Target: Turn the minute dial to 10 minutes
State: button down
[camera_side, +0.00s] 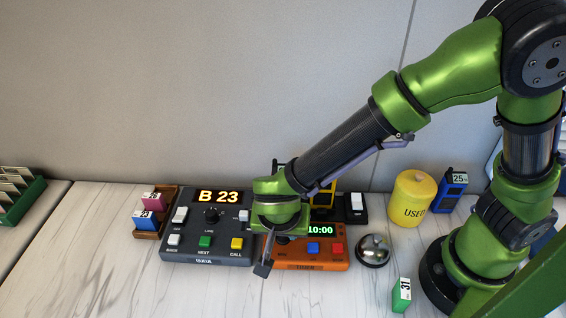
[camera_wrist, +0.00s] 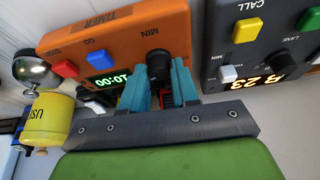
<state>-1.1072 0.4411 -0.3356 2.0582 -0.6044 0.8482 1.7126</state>
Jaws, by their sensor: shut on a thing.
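The orange timer (camera_side: 300,264) stands on the counter, and its green display (camera_side: 320,230) reads 10:00. The timer also shows upside down in the wrist view (camera_wrist: 115,35), with the same reading on its display (camera_wrist: 108,81). The black minute dial (camera_wrist: 158,62), marked MIN, sits between the two teal fingers of my gripper (camera_wrist: 163,82), which is shut on it.
A dark queue panel (camera_side: 207,250) showing B 23 stands close on the left of the timer. A silver bell (camera_side: 373,250), a yellow USED pot (camera_side: 411,199) and a green ticket block (camera_side: 401,295) are to the right. The front counter is clear.

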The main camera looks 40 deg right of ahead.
jog(key=shift+f, duration=0.1)
jog(key=c, duration=0.9)
grip_release()
jog(key=v, duration=1.7)
jog(key=shift+a, duration=0.15)
